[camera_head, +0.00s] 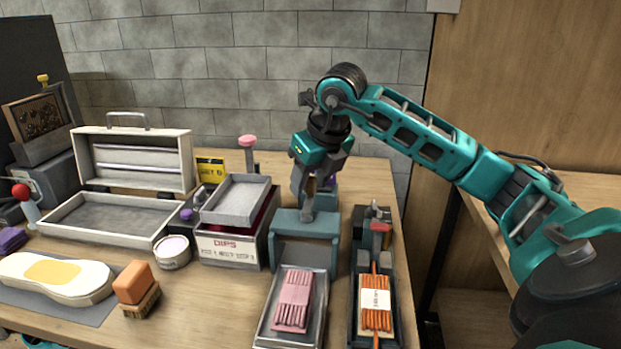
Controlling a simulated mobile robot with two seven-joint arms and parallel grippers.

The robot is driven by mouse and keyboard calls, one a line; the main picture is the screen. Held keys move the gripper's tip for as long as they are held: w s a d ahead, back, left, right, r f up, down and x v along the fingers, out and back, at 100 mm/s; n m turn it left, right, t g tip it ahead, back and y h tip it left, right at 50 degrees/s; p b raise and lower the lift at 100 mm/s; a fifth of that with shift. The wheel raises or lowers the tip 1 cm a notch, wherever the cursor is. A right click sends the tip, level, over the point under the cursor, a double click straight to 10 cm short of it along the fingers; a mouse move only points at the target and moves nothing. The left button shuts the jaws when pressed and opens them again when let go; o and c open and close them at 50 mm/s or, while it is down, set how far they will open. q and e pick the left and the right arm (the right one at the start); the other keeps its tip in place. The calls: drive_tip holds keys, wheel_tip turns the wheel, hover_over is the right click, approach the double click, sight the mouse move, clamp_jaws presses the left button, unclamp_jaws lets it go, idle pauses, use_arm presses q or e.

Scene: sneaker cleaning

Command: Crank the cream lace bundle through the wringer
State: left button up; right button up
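A teal box-shaped stand, which looks like the wringer (304,226), stands right of centre on the bench. My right gripper (312,194) points down at its top from behind. A small brownish piece shows between the fingers; I cannot tell whether they are closed on it. A metal tray (265,328) in front of the stand holds a pink lace bundle (293,300). To its right a dark tray holds an orange lace bundle (375,303) with a white band. I see no clearly cream bundle. My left gripper is out of view.
Left of the stand are a DIPS box (228,247) with a grey tray (237,200) on top, a round tin (173,252), an open white case (110,219), a brush (140,300) with an orange block, and a cream sole shape (56,278). A wooden panel bounds the right.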

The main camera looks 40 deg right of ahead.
clamp_jaws()
